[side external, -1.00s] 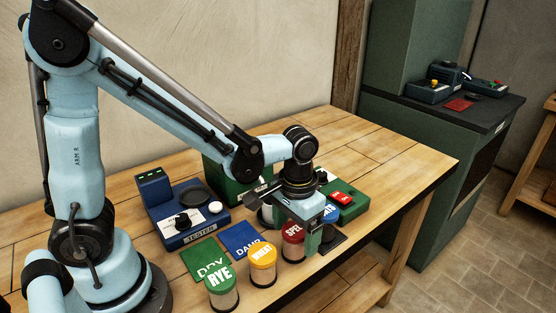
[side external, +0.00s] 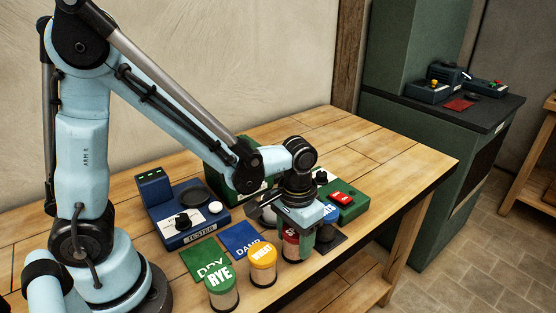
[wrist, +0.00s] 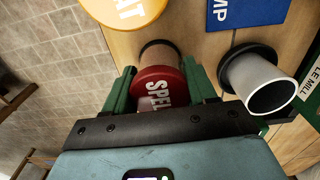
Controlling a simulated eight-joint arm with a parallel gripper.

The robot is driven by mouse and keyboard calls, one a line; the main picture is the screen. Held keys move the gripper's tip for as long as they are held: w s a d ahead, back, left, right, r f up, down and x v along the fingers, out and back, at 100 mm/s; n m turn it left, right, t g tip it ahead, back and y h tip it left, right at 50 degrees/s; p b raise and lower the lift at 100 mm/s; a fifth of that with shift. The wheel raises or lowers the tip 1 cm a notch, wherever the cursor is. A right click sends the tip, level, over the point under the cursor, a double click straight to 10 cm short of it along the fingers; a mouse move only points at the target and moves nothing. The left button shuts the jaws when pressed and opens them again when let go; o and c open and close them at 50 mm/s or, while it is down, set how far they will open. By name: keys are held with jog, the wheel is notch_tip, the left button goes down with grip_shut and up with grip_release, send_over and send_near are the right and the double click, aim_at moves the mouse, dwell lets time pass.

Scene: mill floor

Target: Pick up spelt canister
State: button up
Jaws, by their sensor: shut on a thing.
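The spelt canister has a red lid with white letters (side external: 289,237). It stands upright at the front of the bench, just right of the wheat canister, partly hidden by my gripper (side external: 303,240). In the wrist view my gripper (wrist: 161,90) has a green finger on each side of the spelt canister (wrist: 158,84) and is shut on it. The canister appears to be at bench level; I see no clear gap beneath it.
The yellow-lidded wheat canister (side external: 263,262) and green-lidded rye canister (side external: 221,285) stand to the left. A blue-lidded canister (side external: 330,216) is close behind on the right. A grey cup (wrist: 268,85) is near the right finger. The blue tester (side external: 188,222) sits behind; the bench's right side is clear.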

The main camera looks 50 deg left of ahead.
jog(key=shift+r, duration=0.4)
notch_tip(320, 180, up, 4)
jog(key=shift+f, duration=0.25)
jog(key=s+d+r, duration=0.6)
jog(key=s+d, duration=0.1)
jog(key=w+a+r+n, duration=0.35)
jog(key=w+a, duration=0.25)
jog(key=a, duration=0.5)
jog(key=w+a+r+n, duration=0.3)
jog(key=w+a+r, duration=0.15)
jog(key=a, duration=0.65)
jog(key=a+n, duration=0.3)
jog(key=a, duration=0.9)
jog(key=shift+s+d+f, duration=0.1)
jog(key=shift+s+f, duration=0.1)
jog(key=shift+f, duration=1)
jog(key=shift+s+d+f, duration=0.1)
jog(key=shift+s+f, duration=0.05)
jog(key=shift+f, duration=1)
